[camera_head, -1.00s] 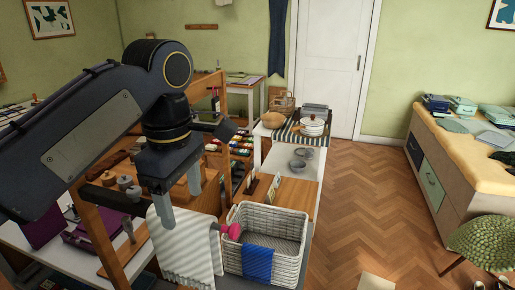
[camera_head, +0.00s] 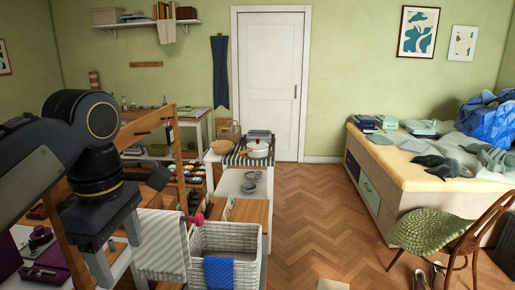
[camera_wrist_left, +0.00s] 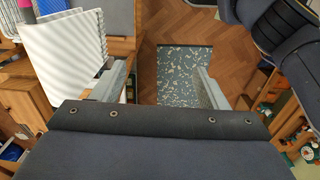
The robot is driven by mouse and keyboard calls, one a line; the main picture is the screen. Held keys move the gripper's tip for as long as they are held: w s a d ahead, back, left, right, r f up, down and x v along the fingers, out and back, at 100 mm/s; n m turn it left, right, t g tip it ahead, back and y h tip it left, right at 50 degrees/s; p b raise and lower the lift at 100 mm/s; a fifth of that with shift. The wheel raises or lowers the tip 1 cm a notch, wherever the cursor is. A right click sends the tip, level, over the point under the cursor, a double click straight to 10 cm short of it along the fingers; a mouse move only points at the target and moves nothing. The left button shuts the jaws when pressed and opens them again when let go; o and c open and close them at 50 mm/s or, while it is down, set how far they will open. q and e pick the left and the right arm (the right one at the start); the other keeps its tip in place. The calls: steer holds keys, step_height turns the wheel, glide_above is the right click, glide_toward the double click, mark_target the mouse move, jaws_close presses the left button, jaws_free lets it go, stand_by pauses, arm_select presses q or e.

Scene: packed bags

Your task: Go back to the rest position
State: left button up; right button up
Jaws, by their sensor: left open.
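My left gripper (camera_head: 118,258) hangs at the lower left of the head view, fingers pointing down, open. In the left wrist view its two fingers (camera_wrist_left: 158,86) stand wide apart with nothing between them; a patterned blue-grey mat (camera_wrist_left: 184,64) shows on the floor beyond. A striped light cloth (camera_head: 162,245) hangs just right of the gripper in the head view. The cloth also shows at the upper left of the wrist view (camera_wrist_left: 62,50); I cannot tell whether the left finger touches it. My right gripper is not in view.
A white wicker basket (camera_head: 226,240) with a blue cloth (camera_head: 219,272) stands right of the striped cloth. A wooden frame (camera_head: 66,240) is close behind my left arm. A chair with a green cushion (camera_head: 432,232) stands at right. The herringbone floor (camera_head: 315,215) between is largely clear.

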arm_select(q)
steer(key=s+f+m+t+h, duration=0.2)
steer(key=s+f+m, duration=0.3)
steer(key=f, duration=0.6)
steer(key=s+f+m+t+h, duration=0.1)
steer(key=s+f+m+t, duration=0.2)
steer(key=s+f+m, duration=0.3)
step_height(320, 180, down, 5)
steer(key=m, duration=0.4)
steer(key=shift+d+h, duration=0.2)
steer(key=shift+h, duration=0.2)
steer(key=shift+s, duration=0.1)
stand_by(0.8)
